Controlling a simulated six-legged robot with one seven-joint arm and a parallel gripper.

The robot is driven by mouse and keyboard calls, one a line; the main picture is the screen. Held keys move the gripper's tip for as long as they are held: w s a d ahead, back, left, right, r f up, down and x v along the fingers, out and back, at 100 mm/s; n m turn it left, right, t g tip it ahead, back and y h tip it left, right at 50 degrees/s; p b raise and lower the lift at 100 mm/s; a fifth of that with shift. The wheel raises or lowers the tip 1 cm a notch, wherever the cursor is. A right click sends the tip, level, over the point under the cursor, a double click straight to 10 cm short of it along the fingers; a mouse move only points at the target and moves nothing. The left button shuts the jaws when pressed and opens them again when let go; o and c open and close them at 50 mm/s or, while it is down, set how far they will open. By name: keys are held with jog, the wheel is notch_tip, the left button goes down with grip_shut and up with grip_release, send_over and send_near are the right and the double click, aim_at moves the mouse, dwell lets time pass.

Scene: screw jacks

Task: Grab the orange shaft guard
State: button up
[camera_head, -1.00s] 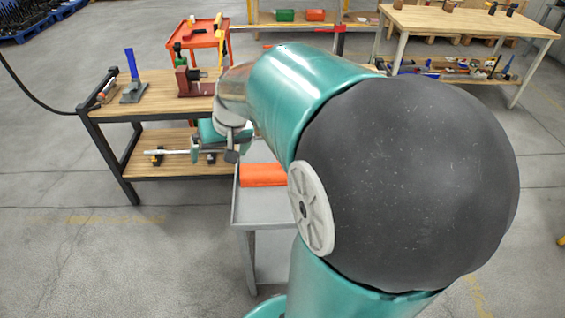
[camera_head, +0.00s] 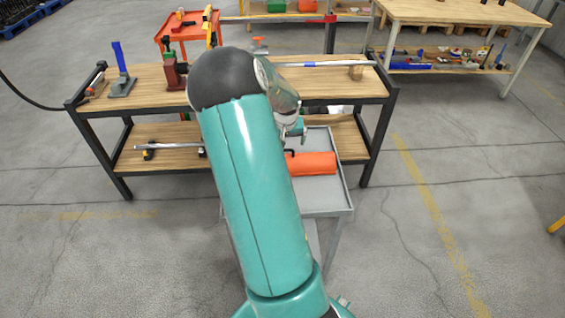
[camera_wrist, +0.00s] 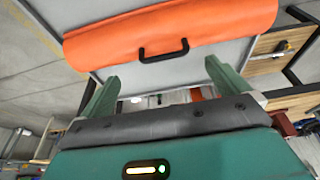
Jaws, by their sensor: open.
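The orange shaft guard (camera_head: 312,163) lies on the grey cart (camera_head: 325,193) in the head view, partly hidden behind my arm. In the wrist view the orange guard (camera_wrist: 215,24) spans the top, with a black handle (camera_wrist: 164,52) on its near side. My gripper (camera_wrist: 158,76) is open and empty, its two green fingers set wide apart on either side of the handle. The fingertips appear short of the guard, with grey cart surface showing between. In the head view the gripper is mostly hidden by my arm.
A wooden workbench (camera_head: 335,88) with a lower shelf stands behind the cart, holding a blue upright (camera_head: 118,57), a red jack (camera_head: 170,72) and a long rod (camera_head: 320,64). An orange trolley (camera_head: 187,28) stands behind it. Floor right of the cart is clear.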

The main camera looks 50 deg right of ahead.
jog(key=x, duration=0.8)
jog(key=shift+w+f, duration=0.35)
jog(key=shift+w, duration=0.05)
jog(key=shift+r, duration=0.1)
jog(key=c, duration=1.9)
